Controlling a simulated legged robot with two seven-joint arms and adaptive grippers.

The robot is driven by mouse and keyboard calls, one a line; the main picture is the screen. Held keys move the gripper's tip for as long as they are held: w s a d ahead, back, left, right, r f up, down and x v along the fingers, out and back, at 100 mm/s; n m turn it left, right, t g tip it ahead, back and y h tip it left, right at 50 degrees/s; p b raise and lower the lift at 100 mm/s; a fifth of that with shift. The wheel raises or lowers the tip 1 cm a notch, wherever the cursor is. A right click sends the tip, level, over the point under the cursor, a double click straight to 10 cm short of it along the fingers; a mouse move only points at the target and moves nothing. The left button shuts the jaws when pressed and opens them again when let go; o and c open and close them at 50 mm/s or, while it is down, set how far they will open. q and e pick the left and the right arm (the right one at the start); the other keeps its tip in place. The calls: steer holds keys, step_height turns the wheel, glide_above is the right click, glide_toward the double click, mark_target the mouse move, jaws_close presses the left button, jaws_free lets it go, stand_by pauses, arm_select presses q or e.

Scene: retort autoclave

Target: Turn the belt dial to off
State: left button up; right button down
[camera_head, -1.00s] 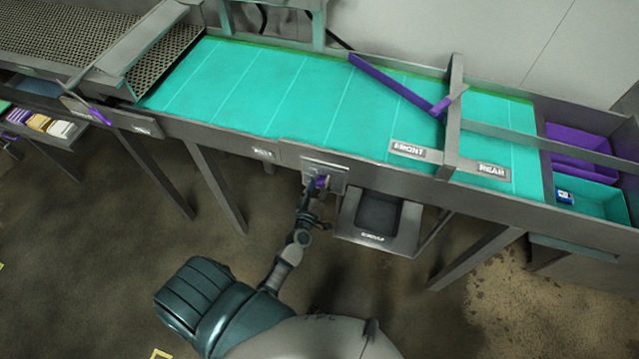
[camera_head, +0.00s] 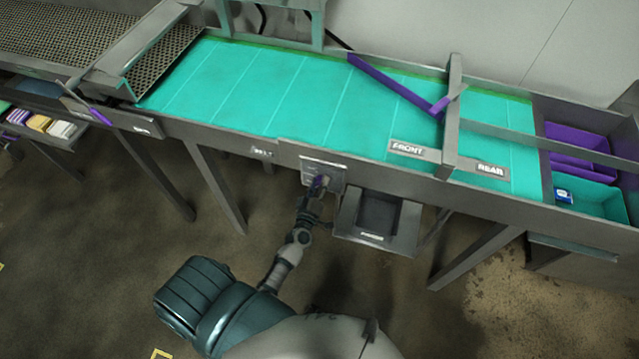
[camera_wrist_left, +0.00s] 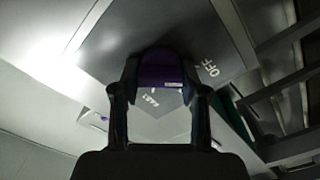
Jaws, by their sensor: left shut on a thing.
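The belt dial is a purple knob (camera_wrist_left: 160,68) on a grey panel (camera_wrist_left: 115,45) in the left wrist view. It carries a small white mark, and the word OFF is printed on the panel to its right. My left gripper (camera_wrist_left: 160,95) is shut on the dial, one finger on each side of it. In the head view the left gripper (camera_head: 318,188) reaches up to the dial panel (camera_head: 334,173) on the front of the conveyor and mostly hides the dial. My right gripper is not in view.
The teal belt (camera_head: 300,95) runs behind the panel, with a purple diverter bar (camera_head: 395,83) across it. A grey tray (camera_head: 347,232) sticks out just right of my left gripper. Purple bins (camera_head: 580,140) and a teal bin (camera_head: 600,197) stand at the right end. The floor in front is open.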

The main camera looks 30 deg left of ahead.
arm_select(q)
steer(key=o, duration=1.1)
steer(key=shift+o, duration=0.2)
steer(key=v, duration=1.2)
